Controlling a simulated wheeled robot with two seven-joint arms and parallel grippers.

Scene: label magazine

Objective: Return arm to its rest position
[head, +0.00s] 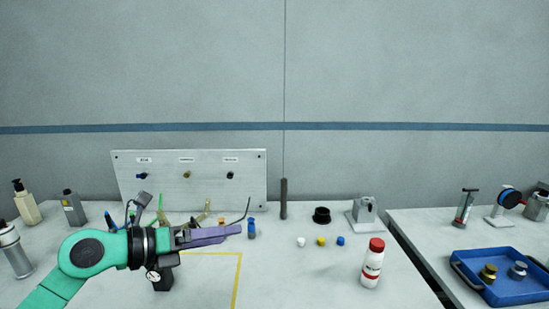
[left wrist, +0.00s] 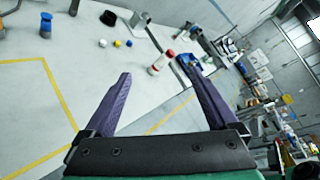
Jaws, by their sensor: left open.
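My left arm comes in from the left in the head view, green with a black wrist. My left gripper (head: 238,230) has purple fingers and points right, above the bench near the yellow-outlined area. In the left wrist view the left gripper (left wrist: 158,88) has its two purple fingers spread wide, with nothing between them but bench surface. It is empty and touches no object that I can see. My right gripper is in neither view.
A white bottle with a red cap (head: 372,264) stands right of the gripper. Small white, yellow and blue pieces (head: 321,241) lie behind it. A labelled panel (head: 140,190) stands at the back. A blue tray (head: 511,291) sits on the right table, across a gap.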

